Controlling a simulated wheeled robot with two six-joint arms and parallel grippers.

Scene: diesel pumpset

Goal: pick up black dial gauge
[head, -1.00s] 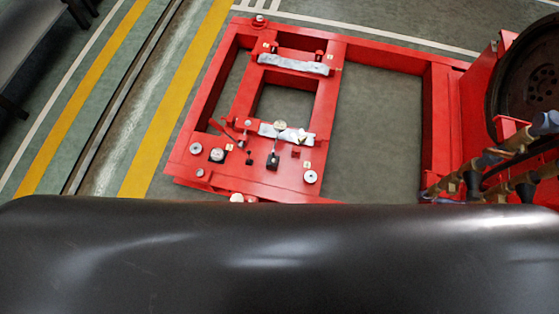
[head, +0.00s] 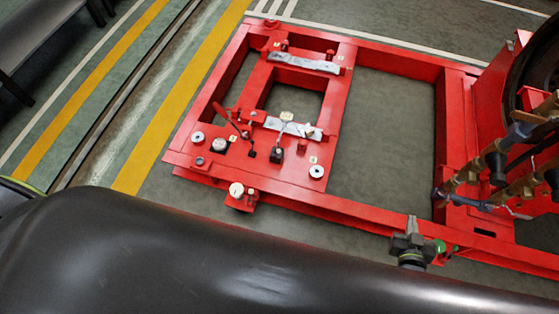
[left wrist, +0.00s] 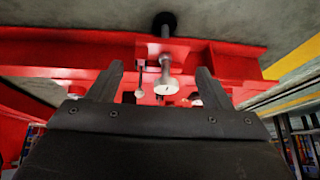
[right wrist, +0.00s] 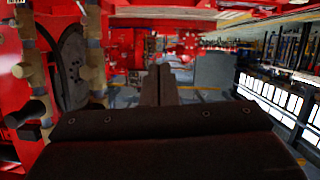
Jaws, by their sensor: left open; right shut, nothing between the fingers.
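On the red frame (head: 400,215) in the head view stands a small black block (head: 276,154) with a thin stem and a pale round face (head: 287,116) above it. This looks like the black dial gauge. My left gripper (left wrist: 160,68) is open in its wrist view. A pale round disc on a metal stem (left wrist: 166,87) shows between its fingers; I cannot tell whether it is the gauge.
Grey metal strips (head: 304,62) lie on the crossbars. Pipes (head: 495,165) and a large dark wheel (head: 535,75) crowd the right. Floor shows through the frame's openings.

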